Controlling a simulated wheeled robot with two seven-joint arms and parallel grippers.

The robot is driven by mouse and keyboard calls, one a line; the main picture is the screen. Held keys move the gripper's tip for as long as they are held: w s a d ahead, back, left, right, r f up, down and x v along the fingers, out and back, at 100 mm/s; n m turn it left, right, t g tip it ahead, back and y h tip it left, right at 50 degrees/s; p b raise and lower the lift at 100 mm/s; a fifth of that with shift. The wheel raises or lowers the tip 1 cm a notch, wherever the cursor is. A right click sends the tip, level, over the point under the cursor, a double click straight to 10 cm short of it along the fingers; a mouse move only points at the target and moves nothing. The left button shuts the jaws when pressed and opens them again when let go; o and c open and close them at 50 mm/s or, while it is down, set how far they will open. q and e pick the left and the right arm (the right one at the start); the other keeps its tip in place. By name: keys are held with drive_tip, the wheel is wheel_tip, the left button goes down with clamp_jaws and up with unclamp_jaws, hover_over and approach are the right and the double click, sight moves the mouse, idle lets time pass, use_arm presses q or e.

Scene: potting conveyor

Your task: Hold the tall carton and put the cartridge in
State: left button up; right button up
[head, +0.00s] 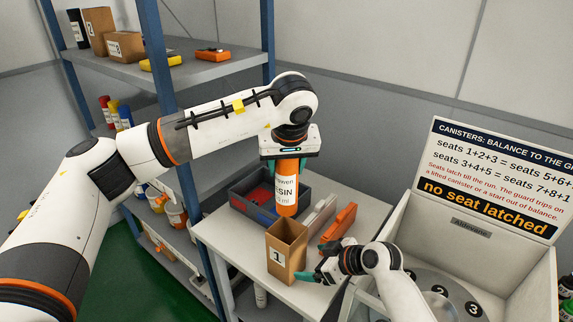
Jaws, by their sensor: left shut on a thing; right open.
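The orange cartridge (287,207) with a white "RESIN" label hangs upright in my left gripper (287,165). Its fingers are shut on the cartridge's upper end. The tall brown carton (286,262), marked "1", stands upright with its top open on the white table. The cartridge's lower end is over the carton's back rim in the picture; whether it is exactly above the opening I cannot tell. My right gripper (318,265) is open, low at the carton's right side, with a green fingertip near its lower front corner. Contact there is unclear.
A dark grey bin (241,205) with red and blue compartments sits behind the carton. A grey case and an orange case (339,222) stand to its right. The machine with numbered seats (442,298) and a "no seat latched" sign is at right. A blue-posted shelf (190,72) stands behind my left arm.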

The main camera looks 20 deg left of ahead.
sight(299, 261)
drive_tip(key=x, duration=0.8)
drive_tip(key=c, duration=0.8)
idle(0.6)
